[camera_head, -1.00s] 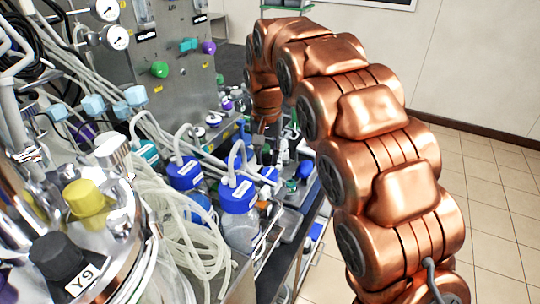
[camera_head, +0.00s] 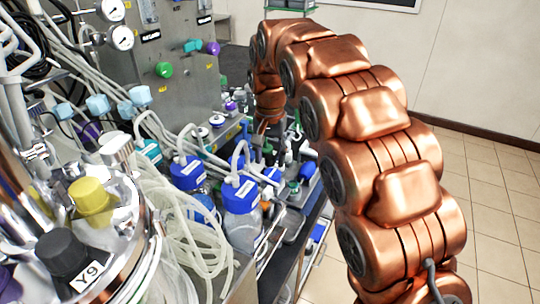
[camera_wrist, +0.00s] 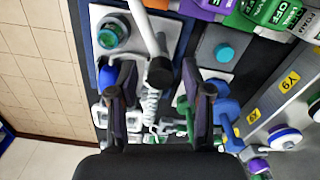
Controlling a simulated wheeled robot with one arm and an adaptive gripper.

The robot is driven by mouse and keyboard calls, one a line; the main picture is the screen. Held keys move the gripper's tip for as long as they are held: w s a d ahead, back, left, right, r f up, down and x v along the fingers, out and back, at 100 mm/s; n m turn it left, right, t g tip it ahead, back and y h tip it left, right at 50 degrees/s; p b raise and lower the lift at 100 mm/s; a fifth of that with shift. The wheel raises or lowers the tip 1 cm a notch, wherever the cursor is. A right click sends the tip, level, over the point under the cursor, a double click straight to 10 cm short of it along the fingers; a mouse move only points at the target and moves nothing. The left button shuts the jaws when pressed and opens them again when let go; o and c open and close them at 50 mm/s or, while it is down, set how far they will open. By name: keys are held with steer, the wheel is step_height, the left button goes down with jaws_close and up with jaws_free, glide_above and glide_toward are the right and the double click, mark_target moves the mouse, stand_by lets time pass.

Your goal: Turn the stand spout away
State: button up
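In the wrist view a pale rod (camera_wrist: 143,28) runs down from the top edge to a black end piece (camera_wrist: 160,72), with a coiled spring (camera_wrist: 151,105) below it. This looks like the stand spout, but I cannot be sure. My gripper (camera_wrist: 153,85) is open, with one dark finger on each side of the black end and spring. No contact with either finger is clear.
Blue-capped bottles (camera_head: 240,195) and looped clear tubing (camera_head: 190,235) crowd the bench. A steel vessel (camera_head: 125,235) with a yellow knob (camera_head: 91,196) stands at left. In the wrist view a teal-topped unit (camera_wrist: 111,36) lies left of the rod. Tiled floor (camera_head: 490,210) is clear at right.

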steer(key=shift+r, duration=0.15)
step_height(320, 180, up, 7)
steer(key=shift+f, duration=0.2)
steer(key=shift+r, duration=0.3)
stand_by(0.4)
